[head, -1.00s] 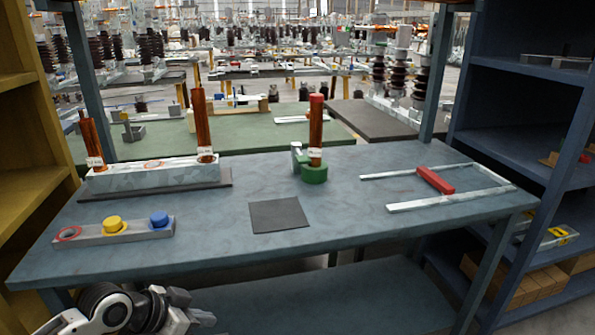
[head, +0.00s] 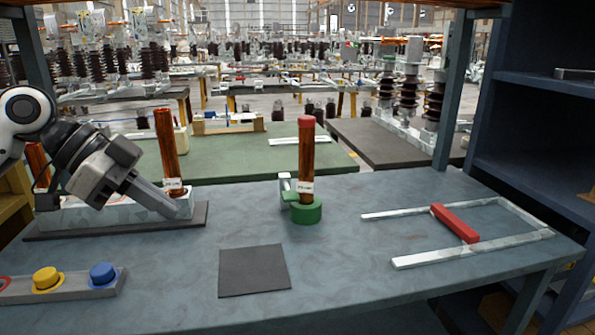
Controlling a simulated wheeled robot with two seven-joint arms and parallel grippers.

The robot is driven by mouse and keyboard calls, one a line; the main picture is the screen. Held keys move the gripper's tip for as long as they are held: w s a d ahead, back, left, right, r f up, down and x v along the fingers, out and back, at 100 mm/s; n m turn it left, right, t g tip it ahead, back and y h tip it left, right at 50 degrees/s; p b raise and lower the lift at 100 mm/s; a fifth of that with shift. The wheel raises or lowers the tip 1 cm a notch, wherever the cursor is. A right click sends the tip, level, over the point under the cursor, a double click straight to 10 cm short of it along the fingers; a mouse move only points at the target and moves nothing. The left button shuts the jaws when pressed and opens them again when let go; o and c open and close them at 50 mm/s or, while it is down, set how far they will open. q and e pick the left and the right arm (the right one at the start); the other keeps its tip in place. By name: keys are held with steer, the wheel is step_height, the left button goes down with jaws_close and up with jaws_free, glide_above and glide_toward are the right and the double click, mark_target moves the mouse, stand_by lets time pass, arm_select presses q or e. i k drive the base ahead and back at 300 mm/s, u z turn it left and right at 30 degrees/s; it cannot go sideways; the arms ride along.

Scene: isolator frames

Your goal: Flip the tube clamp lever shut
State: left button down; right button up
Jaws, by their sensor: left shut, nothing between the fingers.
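A brown tube (head: 306,155) with a red top stands upright in a round green holder (head: 305,212) near the middle of the table. A small grey upright bracket (head: 285,187) stands at the holder's left side; it may be the clamp lever, but it is too small to tell its position. My left gripper (head: 180,211) comes in from the left and points down to the right. It is shut and empty, in front of the pale block at the left, well apart from the green holder. My right gripper is not in view.
The pale block (head: 95,213) carries brown tubes (head: 166,150). A grey strip with yellow (head: 47,278) and blue (head: 102,273) buttons lies at front left. A dark square mat (head: 254,270) is front centre. A metal frame with a red bar (head: 454,223) lies right.

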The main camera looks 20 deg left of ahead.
mark_target(288, 195)
steer(key=i, duration=0.9)
